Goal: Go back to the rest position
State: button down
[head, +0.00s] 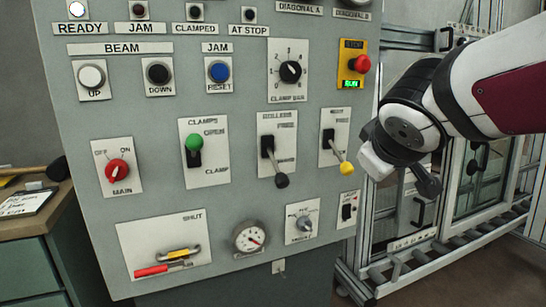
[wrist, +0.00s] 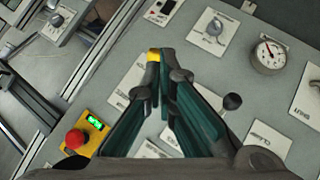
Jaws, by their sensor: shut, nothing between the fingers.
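My gripper (wrist: 166,70) shows in the wrist view with its two teal and dark fingers close together at the tips and nothing between them. It is in front of the grey control panel (head: 232,120). A yellow patch (wrist: 153,55) shows at the fingertips, probably the yellow knob of a lever; I cannot tell if they touch. In the head view the yellow-knobbed lever (head: 346,167) points down, just left of my arm's end (head: 400,130). The fingers are not clear in the head view.
A black-knobbed lever (head: 281,180) is left of the yellow one. A red stop button (head: 362,64) on a yellow plate with a green RUN light is above. A gauge (head: 250,238) is lower down. A glazed frame (head: 490,160) and roller conveyor (head: 440,255) stand at right.

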jog(key=s+d+f+m+g, duration=0.1)
jog(key=s+f+m+g, duration=0.15)
jog(key=s, duration=0.55)
jog(key=s+d+f+m+g, duration=0.1)
jog(key=s+d+f+g, duration=0.1)
jog(key=s+f, duration=0.35)
jog(key=s+a+f+m+g+y, duration=0.1)
jog(key=s+a+f+g+y, duration=0.15)
jog(key=s, duration=0.65)
jog(key=s+a+f+m+g+y, duration=0.1)
jog(key=s+a+f+g, duration=0.2)
jog(key=s, duration=0.7)
notch_tip(320, 180, up, 30)
jog(key=t+p, duration=0.4)
jog(key=p, duration=2.3)
jog(key=shift+w+a, duration=0.15)
jog(key=shift+w, duration=0.05)
jog(key=shift+h, duration=0.25)
